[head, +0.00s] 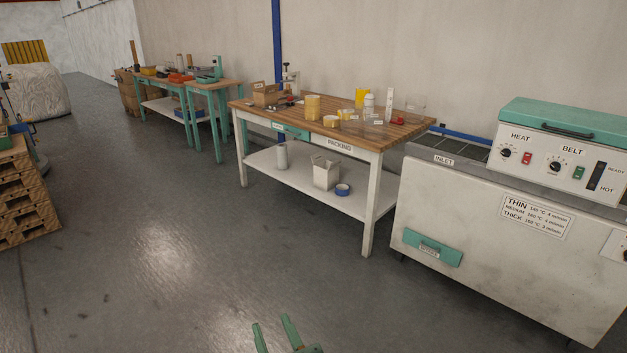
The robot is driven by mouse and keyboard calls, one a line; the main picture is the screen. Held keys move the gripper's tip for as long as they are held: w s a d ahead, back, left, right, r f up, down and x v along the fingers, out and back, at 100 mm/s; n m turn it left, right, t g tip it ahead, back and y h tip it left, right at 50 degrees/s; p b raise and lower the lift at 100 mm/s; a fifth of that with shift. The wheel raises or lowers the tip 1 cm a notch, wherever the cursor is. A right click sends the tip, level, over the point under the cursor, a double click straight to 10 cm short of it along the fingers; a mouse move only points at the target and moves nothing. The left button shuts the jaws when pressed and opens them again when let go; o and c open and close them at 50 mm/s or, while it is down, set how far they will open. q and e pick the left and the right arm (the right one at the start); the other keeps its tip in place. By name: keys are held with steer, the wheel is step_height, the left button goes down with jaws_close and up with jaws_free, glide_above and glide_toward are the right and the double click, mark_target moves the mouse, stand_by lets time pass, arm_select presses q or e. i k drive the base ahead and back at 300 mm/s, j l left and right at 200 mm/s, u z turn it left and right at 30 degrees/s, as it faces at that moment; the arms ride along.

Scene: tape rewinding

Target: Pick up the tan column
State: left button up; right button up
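A tan column (312,107), a short upright cylinder, stands on the wooden top of the packing table (340,146), left of the middle. My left gripper (272,322) shows at the bottom edge with two green fingers spread apart and nothing between them. It is over the open floor, well short of the table and apart from the column. My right gripper is out of view.
Low yellow-tan rolls (331,121), a cardboard box (265,95) and a white bottle (368,105) share the tabletop. A heat-belt machine (480,215) stands close at the right. A pallet stack (24,200) is at the left. The floor between is clear.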

mark_target(312, 103)
steer(key=i, duration=3.7)
steer(key=i+z, duration=0.15)
steer(key=i, duration=0.65)
steer(key=i+j+z, duration=0.15)
steer(key=i, duration=0.6)
